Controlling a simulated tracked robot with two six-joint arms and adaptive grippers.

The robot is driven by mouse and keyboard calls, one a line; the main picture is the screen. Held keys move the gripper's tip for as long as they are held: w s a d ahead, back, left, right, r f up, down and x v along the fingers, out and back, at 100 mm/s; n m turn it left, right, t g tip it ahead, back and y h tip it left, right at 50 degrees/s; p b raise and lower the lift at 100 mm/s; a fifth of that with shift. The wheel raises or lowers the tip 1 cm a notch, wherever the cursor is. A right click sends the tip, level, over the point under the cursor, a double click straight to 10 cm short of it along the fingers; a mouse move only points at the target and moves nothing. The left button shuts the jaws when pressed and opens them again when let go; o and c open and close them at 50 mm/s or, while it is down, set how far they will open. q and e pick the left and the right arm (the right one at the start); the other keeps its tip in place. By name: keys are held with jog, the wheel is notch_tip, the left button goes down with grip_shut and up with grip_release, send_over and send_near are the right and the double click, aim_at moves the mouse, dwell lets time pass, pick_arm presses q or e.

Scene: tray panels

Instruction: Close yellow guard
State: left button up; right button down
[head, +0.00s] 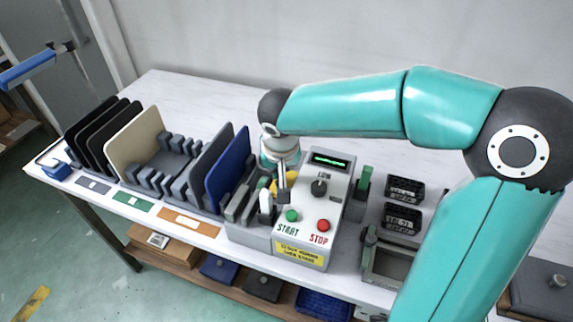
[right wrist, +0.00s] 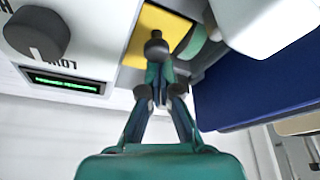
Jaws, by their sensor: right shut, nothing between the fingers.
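The yellow guard (head: 275,187) shows in the head view as a small yellow patch beside the left side of the control box, mostly hidden behind my right gripper. In the right wrist view a flat yellow panel (right wrist: 166,22) lies just beyond the fingertips, between the control box and a white rounded part. My right gripper (head: 283,196) points down at the box's left edge; its fingers are shut and empty (right wrist: 157,48). Its tips overlap the yellow panel in the wrist view; I cannot tell whether they touch. How far the guard stands open is unclear. My left gripper is not in view.
The control box (head: 338,190) has a dark knob, a lit green display, and green and red buttons. A blue panel (head: 228,165) and a rack of panels stand to the left. Black bins (head: 403,190) and a grey frame lie to the right. The table's back strip is clear.

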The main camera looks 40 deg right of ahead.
jog(key=shift+s+a+f, duration=0.1)
jog(key=shift+s+a, duration=0.2)
jog(key=shift+a, duration=0.2)
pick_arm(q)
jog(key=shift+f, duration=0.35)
pick_arm(e)
jog(key=shift+a, duration=0.1)
